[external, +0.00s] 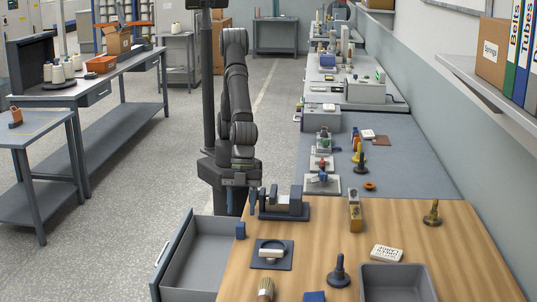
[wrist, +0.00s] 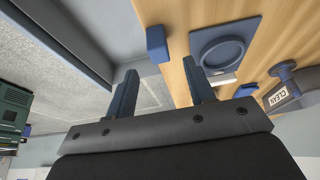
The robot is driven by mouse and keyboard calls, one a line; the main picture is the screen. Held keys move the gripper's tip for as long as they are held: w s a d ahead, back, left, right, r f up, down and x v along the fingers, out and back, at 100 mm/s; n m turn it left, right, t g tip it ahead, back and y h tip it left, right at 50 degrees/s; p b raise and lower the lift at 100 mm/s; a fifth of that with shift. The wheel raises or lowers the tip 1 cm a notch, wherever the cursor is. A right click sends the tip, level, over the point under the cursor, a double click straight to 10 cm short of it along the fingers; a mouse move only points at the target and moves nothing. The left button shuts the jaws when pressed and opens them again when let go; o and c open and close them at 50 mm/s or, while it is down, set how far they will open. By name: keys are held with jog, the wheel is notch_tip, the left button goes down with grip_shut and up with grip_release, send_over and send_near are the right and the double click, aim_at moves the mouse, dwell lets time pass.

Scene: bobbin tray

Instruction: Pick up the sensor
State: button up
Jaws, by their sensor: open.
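I cannot tell for sure which thing is the sensor; no part in view is labelled so. A small blue block (external: 240,230) sits at the left edge of the wooden bench top, and it also shows in the wrist view (wrist: 157,44). Beside it lies a dark blue square plate (external: 286,264) with a round ring and a pale piece on it; the plate also shows in the wrist view (wrist: 250,27). My gripper (external: 241,202) is open and empty, above and beyond the blue block near the bench's left edge. Its two blue fingers show apart in the wrist view (wrist: 162,84).
An open grey drawer (external: 205,231) juts out left of the bench. A dark fixture (external: 284,206) stands close right of my gripper. A blue knobbed peg (external: 338,271), a grey bin (external: 398,283) and a white label block (external: 386,253) stand farther right. Bare wood lies between them.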

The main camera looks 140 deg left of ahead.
aim_at(241, 224)
jog(key=shift+x, duration=3.05)
jog(key=shift+s+a+f, duration=0.1)
jog(key=shift+s, duration=0.05)
grip_shut()
